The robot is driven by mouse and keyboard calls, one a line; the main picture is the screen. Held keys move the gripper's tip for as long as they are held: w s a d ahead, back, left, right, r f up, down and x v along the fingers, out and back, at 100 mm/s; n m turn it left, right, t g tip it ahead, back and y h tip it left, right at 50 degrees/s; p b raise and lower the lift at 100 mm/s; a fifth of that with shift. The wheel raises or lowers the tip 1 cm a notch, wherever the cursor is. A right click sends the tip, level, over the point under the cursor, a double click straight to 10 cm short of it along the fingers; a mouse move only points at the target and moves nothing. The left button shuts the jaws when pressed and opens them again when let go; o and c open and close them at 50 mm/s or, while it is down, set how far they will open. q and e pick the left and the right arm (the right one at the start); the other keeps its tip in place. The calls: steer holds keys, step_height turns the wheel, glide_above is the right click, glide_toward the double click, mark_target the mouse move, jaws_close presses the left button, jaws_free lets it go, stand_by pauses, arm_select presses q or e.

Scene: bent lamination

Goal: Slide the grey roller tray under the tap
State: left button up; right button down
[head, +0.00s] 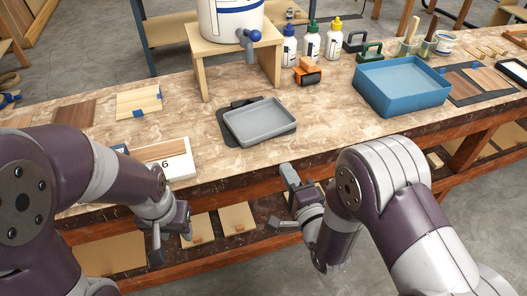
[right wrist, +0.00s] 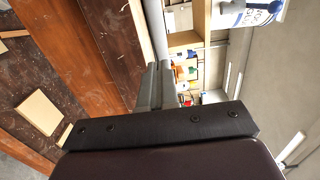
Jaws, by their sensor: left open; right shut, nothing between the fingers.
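The grey roller tray (head: 260,121) lies on the bench on a dark mat (head: 228,131), in front of the wooden stand. The tap (head: 250,48), with a blue handle, hangs from a white container (head: 228,18) on that stand. The tray is nearer the bench's front edge than the tap. My left gripper (head: 170,236) is open and empty at the front edge, left of the tray. My right gripper (head: 287,200) is shut and empty in front of the bench, below and right of the tray. Its closed fingers show in the right wrist view (right wrist: 154,88).
The wooden stand (head: 202,71) has legs on either side of the space below its top. An orange-and-black tool (head: 308,73), several bottles and a blue tub (head: 402,86) stand to the right.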

mark_target(253, 143)
steer(key=x, duration=0.6)
steer(key=shift+f, duration=0.1)
steer(key=w+a, duration=0.2)
steer(key=a, duration=0.1)
steer(key=shift+w+a, duration=0.1)
steer(key=shift+a, duration=0.3)
steer(key=shift+w+a+b, duration=0.4)
steer(key=shift+a+b, duration=0.3)
steer(key=shift+a, duration=0.3)
steer(key=shift+w, duration=0.1)
